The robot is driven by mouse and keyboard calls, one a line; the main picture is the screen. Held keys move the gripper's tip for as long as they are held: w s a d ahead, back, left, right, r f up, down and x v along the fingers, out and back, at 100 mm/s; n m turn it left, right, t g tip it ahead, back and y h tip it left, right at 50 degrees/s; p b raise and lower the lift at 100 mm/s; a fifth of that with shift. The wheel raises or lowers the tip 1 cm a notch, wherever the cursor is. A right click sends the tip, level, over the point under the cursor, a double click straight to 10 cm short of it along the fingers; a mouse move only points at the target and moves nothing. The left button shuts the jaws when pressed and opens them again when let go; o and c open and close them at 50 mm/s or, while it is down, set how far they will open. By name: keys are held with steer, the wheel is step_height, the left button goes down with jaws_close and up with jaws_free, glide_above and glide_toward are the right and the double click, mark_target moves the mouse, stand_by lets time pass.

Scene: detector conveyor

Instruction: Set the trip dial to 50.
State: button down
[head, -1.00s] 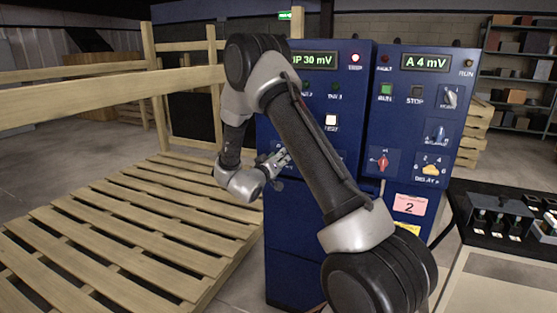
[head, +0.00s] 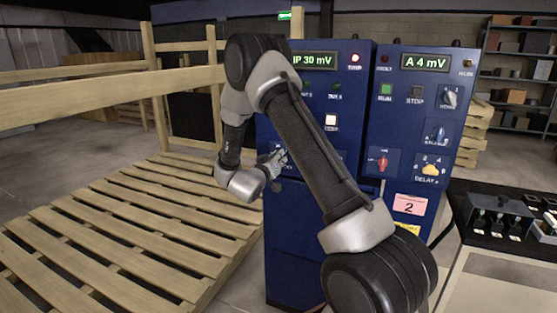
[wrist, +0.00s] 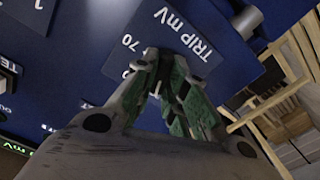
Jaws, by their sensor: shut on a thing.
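The trip dial's plate (wrist: 170,30) shows at the top of the wrist view, marked "TRIP mV" and "70". The dial's knob is hidden behind my fingers in the wrist view. My gripper (wrist: 163,62) is shut on the trip dial, with its green-padded fingers against the panel. In the head view my gripper (head: 277,160) is at the left blue cabinet's front, partly behind my own arm.
The right blue cabinet (head: 395,125) has a display reading "A 4 mV", buttons, a red knob (head: 382,161) and a yellow delay knob (head: 431,169). A wooden pallet platform (head: 130,230) lies left of the cabinets. A bench with black trays (head: 500,213) stands at the right.

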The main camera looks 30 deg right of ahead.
steer(key=m, duration=1)
steer(key=shift+s+d, duration=0.1)
steer(key=shift+d, duration=0.05)
stand_by(0.3)
steer(key=c, duration=1.5)
jaws_free()
steer(key=shift+o, duration=0.2)
steer(key=v, duration=1.2)
